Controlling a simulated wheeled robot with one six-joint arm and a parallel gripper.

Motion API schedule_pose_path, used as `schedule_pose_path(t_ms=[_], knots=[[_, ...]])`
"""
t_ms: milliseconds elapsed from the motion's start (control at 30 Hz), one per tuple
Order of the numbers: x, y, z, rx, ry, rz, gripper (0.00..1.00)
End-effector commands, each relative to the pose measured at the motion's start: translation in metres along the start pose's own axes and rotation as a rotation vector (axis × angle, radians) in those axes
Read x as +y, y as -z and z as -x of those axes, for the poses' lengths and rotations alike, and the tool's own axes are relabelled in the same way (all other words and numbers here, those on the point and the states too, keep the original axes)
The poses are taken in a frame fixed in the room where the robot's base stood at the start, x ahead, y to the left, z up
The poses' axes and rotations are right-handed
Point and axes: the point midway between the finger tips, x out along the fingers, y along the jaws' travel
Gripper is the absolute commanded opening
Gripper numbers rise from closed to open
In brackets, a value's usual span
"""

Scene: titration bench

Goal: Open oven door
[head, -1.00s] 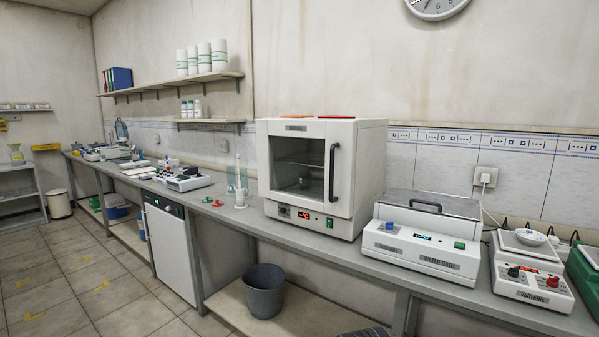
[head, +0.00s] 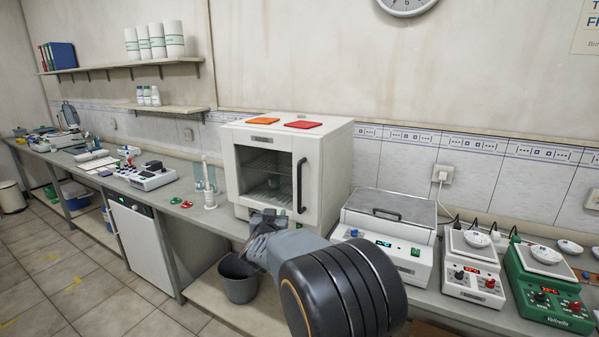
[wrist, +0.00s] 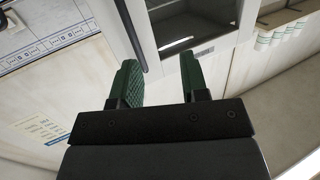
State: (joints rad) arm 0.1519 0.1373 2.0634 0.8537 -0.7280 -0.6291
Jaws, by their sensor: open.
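The white oven (head: 335,175) stands on the bench with its glass-windowed door (head: 240,165) closed. The dark vertical door handle (head: 300,185) is on the right side of the door. My gripper (head: 266,222) is open and empty, in front of the oven's lower front, which my arm partly hides. In the wrist view, my two green fingers (wrist: 160,75) are spread apart. The door's window (wrist: 195,20) shows beyond them, and the dark handle (wrist: 131,32) lies just beyond the left finger. I cannot tell whether they touch.
A water bath (head: 385,240) stands right of the oven, with a white instrument (head: 470,275) and a green one (head: 550,290) further right. A burette-like stand (head: 208,185) is left of the oven. A grey bin (head: 238,280) sits below the bench.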

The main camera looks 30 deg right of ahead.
Motion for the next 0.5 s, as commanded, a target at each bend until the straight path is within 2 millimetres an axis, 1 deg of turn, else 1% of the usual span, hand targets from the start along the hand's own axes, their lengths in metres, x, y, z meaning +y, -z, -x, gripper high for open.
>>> schedule_pose_path(t_ms=[33,100,267,367,500], knots=[[0.009,0.012,-0.005,0.023,-0.055,0.005,0.41],[0.019,0.018,-0.011,0.053,-0.118,0.011,0.41],[0.033,0.025,-0.022,0.084,-0.195,0.020,0.41],[0.039,0.026,-0.036,0.088,-0.208,0.020,0.41],[0.044,0.029,-0.062,0.089,-0.207,0.019,0.41]])
